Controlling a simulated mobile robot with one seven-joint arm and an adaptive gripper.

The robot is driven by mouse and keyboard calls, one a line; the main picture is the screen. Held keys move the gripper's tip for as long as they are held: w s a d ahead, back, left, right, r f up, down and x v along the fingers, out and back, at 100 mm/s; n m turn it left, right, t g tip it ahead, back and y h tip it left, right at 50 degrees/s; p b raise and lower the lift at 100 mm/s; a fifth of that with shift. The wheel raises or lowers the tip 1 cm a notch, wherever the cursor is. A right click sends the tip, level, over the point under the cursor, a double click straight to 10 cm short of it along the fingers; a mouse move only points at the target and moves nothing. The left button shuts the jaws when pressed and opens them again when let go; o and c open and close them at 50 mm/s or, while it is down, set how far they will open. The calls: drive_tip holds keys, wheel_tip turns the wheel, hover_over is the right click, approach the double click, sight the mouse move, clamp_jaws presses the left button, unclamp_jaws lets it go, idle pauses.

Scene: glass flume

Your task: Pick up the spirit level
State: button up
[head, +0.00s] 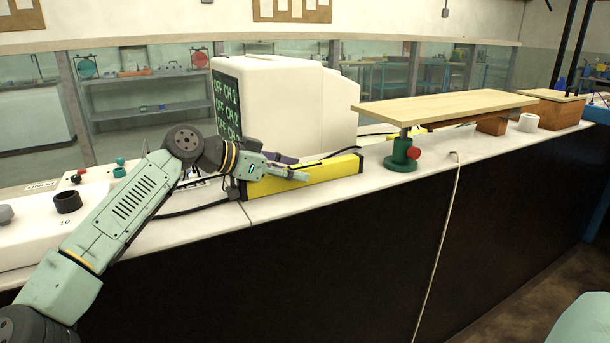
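The spirit level is a long yellow bar (335,170) standing on edge on the white counter, in front of the white monitor housing. My gripper (292,167) is at the left half of the level, pointing right along it. One pale green finger lies across the near face of the level. A dark part shows above and behind its top edge. The gripper hides part of the level, and I cannot tell whether the fingers touch it or how far apart they are.
The white box with a green-text screen (290,95) stands close behind the level. Right of it, a wooden board (445,105) rests on a green stand (402,155). A white panel with knobs (40,215) is at left. A cable hangs over the counter's front edge.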

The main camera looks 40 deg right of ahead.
clamp_jaws()
idle(0.3)
drive_tip(key=shift+r, duration=0.15)
